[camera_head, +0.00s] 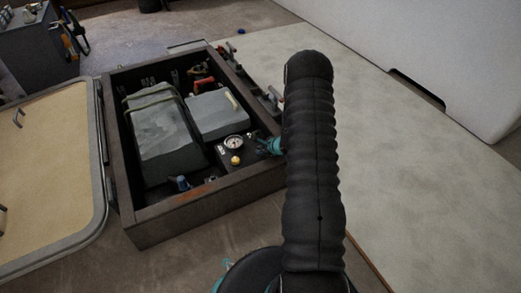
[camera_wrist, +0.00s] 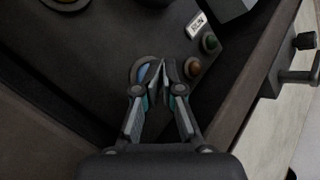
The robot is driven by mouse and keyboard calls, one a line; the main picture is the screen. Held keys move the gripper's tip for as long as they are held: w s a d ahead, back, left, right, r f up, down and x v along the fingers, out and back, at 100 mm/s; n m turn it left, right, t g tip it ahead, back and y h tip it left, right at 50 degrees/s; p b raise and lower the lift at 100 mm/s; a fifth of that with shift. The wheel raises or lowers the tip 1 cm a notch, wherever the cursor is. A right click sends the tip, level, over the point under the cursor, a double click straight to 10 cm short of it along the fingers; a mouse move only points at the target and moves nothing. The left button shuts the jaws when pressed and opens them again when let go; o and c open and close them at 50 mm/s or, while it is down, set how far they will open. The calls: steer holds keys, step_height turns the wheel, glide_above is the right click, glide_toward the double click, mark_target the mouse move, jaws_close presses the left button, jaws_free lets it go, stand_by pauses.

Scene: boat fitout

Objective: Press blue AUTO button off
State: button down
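A round blue button (camera_wrist: 144,72) in a pale ring sits on the dark panel in the wrist view, partly covered by my left finger. I cannot tell whether it is pressed in or whether a finger touches it. My gripper (camera_wrist: 162,64) has its fingertips together, just right of the blue button, with nothing between them. The blue button cannot be made out there.
An amber button (camera_wrist: 192,66) and a green button (camera_wrist: 211,43) lie right of my fingertips, below a white label (camera_wrist: 197,25). The box wall (camera_wrist: 262,75) rises close on the right. The box (camera_head: 205,205) also holds a gauge (camera_head: 233,142) and grey covered units (camera_head: 160,130).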

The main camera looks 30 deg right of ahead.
steer(key=shift+r+p, duration=1.15)
steer(key=shift+r, duration=1.85)
